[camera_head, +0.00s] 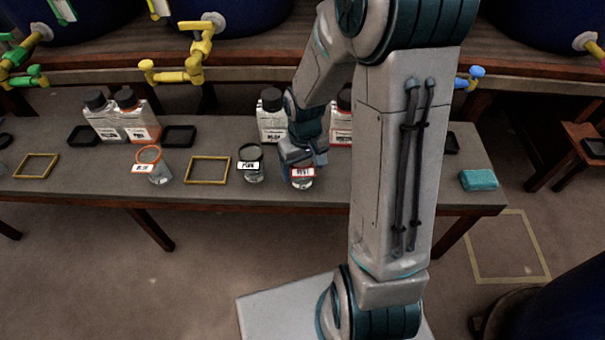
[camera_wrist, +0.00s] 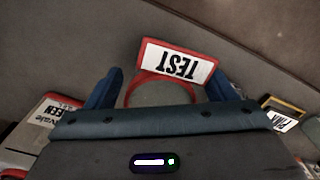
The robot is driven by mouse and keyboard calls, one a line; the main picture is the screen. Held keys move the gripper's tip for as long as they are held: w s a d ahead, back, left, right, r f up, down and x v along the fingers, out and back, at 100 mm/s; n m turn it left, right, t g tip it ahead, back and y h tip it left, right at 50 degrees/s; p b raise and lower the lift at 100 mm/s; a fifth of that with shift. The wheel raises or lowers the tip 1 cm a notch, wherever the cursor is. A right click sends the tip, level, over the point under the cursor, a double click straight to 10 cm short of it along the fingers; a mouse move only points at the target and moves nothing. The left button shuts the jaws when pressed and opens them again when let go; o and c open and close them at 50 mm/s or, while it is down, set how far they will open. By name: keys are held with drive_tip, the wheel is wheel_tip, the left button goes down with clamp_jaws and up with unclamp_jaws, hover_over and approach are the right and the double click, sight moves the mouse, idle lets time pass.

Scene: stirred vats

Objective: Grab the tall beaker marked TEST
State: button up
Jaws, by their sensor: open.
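The beaker marked TEST (camera_head: 303,180) stands on the grey bench near its front edge, partly hidden by my gripper in the head view. In the wrist view its red-framed TEST label (camera_wrist: 177,62) and red rim (camera_wrist: 135,92) show upside down. My gripper (camera_head: 304,156) is right at the top of the beaker. In the wrist view its two blue fingers (camera_wrist: 160,90) are apart, one on each side of the red rim. I see no clear finger contact with the glass.
A dark-rimmed beaker (camera_head: 251,165) stands left of the TEST beaker, with an empty yellow frame (camera_head: 207,170) beyond it. An orange-rimmed beaker (camera_head: 155,165) is further left. Capped bottles (camera_head: 271,117) stand behind. A teal sponge (camera_head: 479,180) lies at the bench's right end.

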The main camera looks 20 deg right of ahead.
wheel_tip(320, 180, down, 3)
drive_tip(key=shift+r+b, duration=0.1)
drive_tip(key=shift+b, duration=0.3)
drive_tip(key=c, duration=1.1)
drive_tip(key=shift+o, duration=0.2)
drive_tip(key=shift+r, duration=0.15)
